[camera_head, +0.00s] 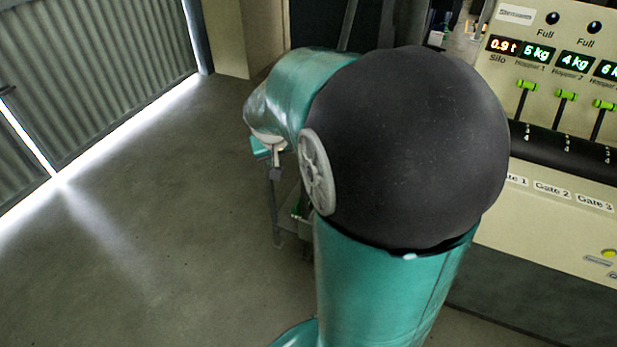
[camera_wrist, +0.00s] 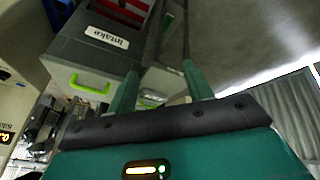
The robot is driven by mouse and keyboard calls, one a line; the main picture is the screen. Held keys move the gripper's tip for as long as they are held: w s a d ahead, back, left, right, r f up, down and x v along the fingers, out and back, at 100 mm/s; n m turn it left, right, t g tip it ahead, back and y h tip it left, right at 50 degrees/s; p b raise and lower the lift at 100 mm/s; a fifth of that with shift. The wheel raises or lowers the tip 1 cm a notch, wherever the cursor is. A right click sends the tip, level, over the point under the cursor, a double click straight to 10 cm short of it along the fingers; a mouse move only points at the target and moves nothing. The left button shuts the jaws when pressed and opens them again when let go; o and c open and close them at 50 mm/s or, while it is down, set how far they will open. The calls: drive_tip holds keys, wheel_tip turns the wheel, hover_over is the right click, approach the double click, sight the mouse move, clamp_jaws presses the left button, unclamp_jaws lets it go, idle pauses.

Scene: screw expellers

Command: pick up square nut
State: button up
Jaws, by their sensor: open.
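I cannot make out a square nut in either view. My gripper (camera_wrist: 160,68) shows in the wrist view with its two teal fingers well apart and nothing visible between them. Beyond the fingers is a grey box labelled "Intake" (camera_wrist: 72,45) with a bright green handle (camera_wrist: 90,82). A small pale surface with a green edge lies between the fingers in that view, too small to identify. In the head view my arm's black joint and teal links hide most of the middle, and the gripper cannot be clearly seen.
A cream control panel (camera_head: 540,215) with weight displays (camera_head: 537,52) and green-tipped levers (camera_head: 565,97) stands at the right in the head view. A corrugated metal door (camera_head: 95,65) is at the left. The concrete floor (camera_head: 150,240) between is clear. Red (camera_wrist: 122,10) and blue (camera_wrist: 58,12) items sit at the top in the wrist view.

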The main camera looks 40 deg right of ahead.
drive_tip(key=w+d+f+m+g, duration=0.1)
drive_tip(key=d+f+m, duration=0.2)
drive_tip(key=d+f, duration=1.2)
drive_tip(key=s+d+f, duration=0.1)
drive_tip(key=d+f, duration=0.2)
drive_tip(key=f, duration=0.5)
drive_tip(key=s+d+f+m, duration=0.1)
drive_tip(key=d+f, duration=0.3)
drive_tip(key=f, duration=0.5)
drive_tip(key=s+d+f+m+y, duration=0.1)
drive_tip(key=d+f, duration=0.2)
drive_tip(key=f, duration=0.5)
drive_tip(key=shift+s+d+f, duration=0.1)
drive_tip(key=shift+d+f, duration=0.1)
drive_tip(key=shift+d, duration=0.2)
drive_tip(key=shift+x, duration=2.8)
drive_tip(key=c, duration=1.1)
